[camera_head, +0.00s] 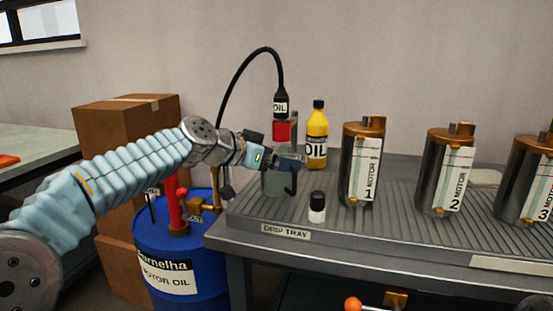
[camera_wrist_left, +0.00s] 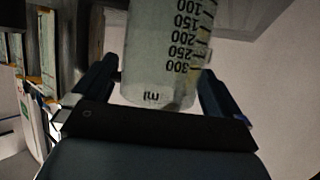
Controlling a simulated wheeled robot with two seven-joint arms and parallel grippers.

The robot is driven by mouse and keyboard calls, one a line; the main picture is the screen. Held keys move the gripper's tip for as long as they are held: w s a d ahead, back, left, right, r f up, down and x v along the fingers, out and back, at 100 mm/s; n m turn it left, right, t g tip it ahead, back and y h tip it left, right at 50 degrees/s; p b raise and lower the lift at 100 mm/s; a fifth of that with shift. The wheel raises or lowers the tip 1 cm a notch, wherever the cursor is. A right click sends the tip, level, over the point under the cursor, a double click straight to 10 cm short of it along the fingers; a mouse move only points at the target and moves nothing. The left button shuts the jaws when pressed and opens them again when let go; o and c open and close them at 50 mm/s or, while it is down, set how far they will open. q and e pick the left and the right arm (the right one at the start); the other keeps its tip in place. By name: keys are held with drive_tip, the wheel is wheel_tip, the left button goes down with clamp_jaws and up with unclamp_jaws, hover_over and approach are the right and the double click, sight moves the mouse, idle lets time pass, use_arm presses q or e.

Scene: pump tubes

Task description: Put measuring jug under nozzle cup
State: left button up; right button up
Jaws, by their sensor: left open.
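The measuring jug (camera_head: 279,186) is a translucent grey vessel at the left end of the drip tray. In the left wrist view its wall (camera_wrist_left: 160,55) shows a scale in ml. My left gripper (camera_head: 290,160) is at the jug's upper part. Its open fingers (camera_wrist_left: 160,88) lie on either side of the jug; contact is unclear. My right gripper is out of view.
The ribbed drip tray (camera_head: 400,225) also holds a yellow oil bottle (camera_head: 317,140), a small black-and-white bottle (camera_head: 317,208) and motor canisters (camera_head: 362,165) to the right. A blue oil drum (camera_head: 180,245) and cardboard boxes (camera_head: 125,130) stand left of it.

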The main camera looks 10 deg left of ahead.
use_arm(q)
drive_tip(key=b+v, duration=0.1)
drive_tip(key=v, duration=1)
drive_tip(key=shift+s+a, duration=0.2)
drive_tip(key=shift+s, duration=0.05)
